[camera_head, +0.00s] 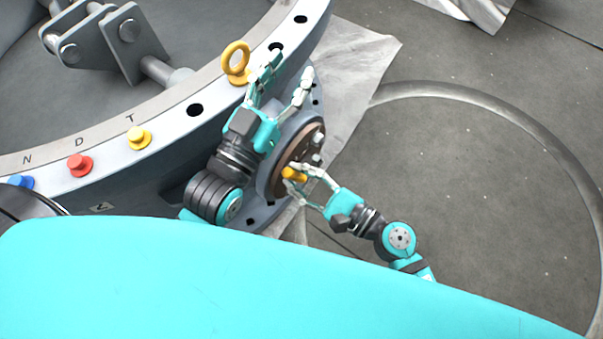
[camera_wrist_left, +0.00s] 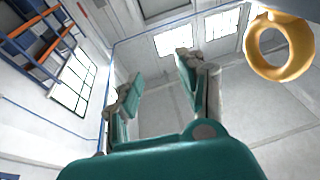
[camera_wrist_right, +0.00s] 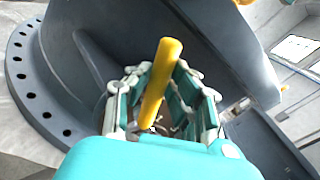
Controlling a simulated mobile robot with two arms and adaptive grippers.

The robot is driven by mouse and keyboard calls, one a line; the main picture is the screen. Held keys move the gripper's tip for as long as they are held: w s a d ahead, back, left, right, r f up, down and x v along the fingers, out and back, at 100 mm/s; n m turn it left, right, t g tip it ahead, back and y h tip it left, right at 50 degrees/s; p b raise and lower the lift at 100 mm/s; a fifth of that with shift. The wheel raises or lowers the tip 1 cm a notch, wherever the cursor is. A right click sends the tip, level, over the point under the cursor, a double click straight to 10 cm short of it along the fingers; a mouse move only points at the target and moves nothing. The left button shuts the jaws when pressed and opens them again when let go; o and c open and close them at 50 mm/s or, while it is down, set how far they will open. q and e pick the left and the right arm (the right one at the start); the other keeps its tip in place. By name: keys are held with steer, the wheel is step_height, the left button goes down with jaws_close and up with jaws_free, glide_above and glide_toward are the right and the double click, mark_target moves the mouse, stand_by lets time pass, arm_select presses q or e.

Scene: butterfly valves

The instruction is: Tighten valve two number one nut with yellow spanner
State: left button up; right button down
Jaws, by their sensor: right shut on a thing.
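The flange (camera_head: 262,178) has a brown face with several pale nuts, one nut (camera_head: 317,138) at its upper right. My right gripper (camera_head: 291,177) is in front of that face, shut on the yellow spanner (camera_head: 295,174). In the right wrist view the yellow spanner (camera_wrist_right: 161,80) stands between the fingers, its handle pointing up and tilted slightly right. Its working end is hidden, so I cannot tell whether it sits on a nut. My left gripper (camera_head: 290,66) is open and empty above the flange, beside the yellow lifting eye (camera_head: 235,60). The left wrist view also shows it open (camera_wrist_left: 157,76).
A big grey ring (camera_head: 170,120) with blue, red (camera_head: 79,164) and yellow (camera_head: 139,137) knobs fills the left. Metal brackets (camera_head: 110,35) stand inside it. The floor (camera_head: 480,190) at the right is clear apart from a curved groove.

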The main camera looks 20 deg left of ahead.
arm_select(q)
steer(key=shift+r, duration=0.15)
arm_select(e)
steer(key=shift+s+d, duration=0.1)
steer(key=shift+d, duration=0.15)
steer(key=v, duration=0.2)
steer(key=shift+d+f+b, duration=0.1)
steer(key=shift+d+b, duration=0.15)
steer(key=shift+b, duration=0.1)
arm_select(q)
steer(key=shift+s+d+r+t+h, duration=0.1)
steer(key=shift+s+r+t+h, duration=0.25)
steer(key=shift+r+t, duration=0.5)
steer(key=shift+s+r+t+h, duration=0.15)
steer(key=shift+s+r+t, duration=0.4)
steer(key=shift+r, duration=0.5)
arm_select(e)
steer(key=shift+v, duration=1)
steer(key=shift+s, duration=0.1)
